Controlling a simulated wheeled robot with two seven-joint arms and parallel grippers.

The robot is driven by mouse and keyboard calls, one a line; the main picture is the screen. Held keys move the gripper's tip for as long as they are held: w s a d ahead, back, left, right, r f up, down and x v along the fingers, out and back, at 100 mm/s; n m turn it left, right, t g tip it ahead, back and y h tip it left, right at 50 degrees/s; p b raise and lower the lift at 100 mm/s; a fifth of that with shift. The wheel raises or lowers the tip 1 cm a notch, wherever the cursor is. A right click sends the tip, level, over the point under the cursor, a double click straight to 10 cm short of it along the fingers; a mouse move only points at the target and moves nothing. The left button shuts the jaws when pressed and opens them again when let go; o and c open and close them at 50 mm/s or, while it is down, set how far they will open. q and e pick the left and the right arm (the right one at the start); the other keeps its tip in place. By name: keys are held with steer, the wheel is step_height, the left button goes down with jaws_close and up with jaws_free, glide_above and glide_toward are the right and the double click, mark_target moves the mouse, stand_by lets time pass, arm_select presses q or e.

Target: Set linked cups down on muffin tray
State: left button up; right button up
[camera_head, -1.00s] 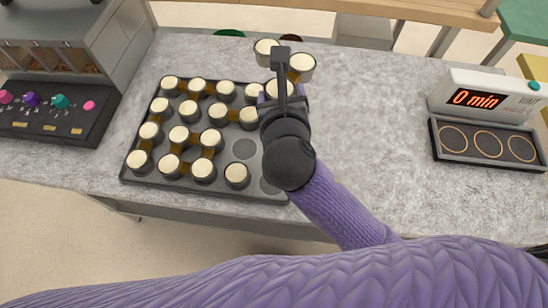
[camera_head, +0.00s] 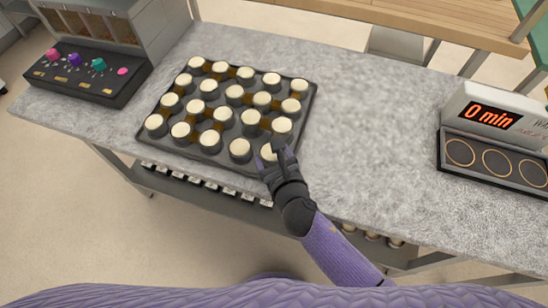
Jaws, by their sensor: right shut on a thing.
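The dark muffin tray (camera_head: 309,103) lies on the grey counter, with rows of cream-topped cups in it. Brown links join some of the cups. My right gripper (camera_head: 279,150) is at the tray's front right corner, shut on the linked cups (camera_head: 283,125). One cream top (camera_head: 267,153) shows right beside its fingers. The held cups sit at or just above the tray's cells; I cannot tell whether they touch the bottom. The fingers partly hide the front corner cup. My left gripper is out of view.
A black panel with coloured knobs (camera_head: 75,61) stands on the left of the counter. A timer box reading 0 min (camera_head: 488,114) stands at the right, with a three-ring panel (camera_head: 497,163) before it. The counter between tray and timer is clear.

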steer(key=shift+f+b, duration=0.35)
steer(key=shift+f, duration=0.05)
steer(key=shift+s+f, duration=0.15)
steer(key=shift+f, duration=0.05)
steer(key=o, duration=1.1)
steer(key=shift+o, duration=0.8)
steer(key=shift+s+f, duration=0.1)
steer(key=shift+f, duration=0.05)
steer(key=shift+r, duration=0.2)
steer(key=shift+r+p, duration=0.6)
steer(key=shift+r, duration=0.05)
steer(key=p+v, duration=0.2)
steer(key=v, duration=0.9)
steer(key=shift+s+d+p, duration=0.15)
steer(key=shift+s+p, duration=0.1)
steer(key=shift+p, duration=0.15)
steer(key=shift+r, duration=0.15)
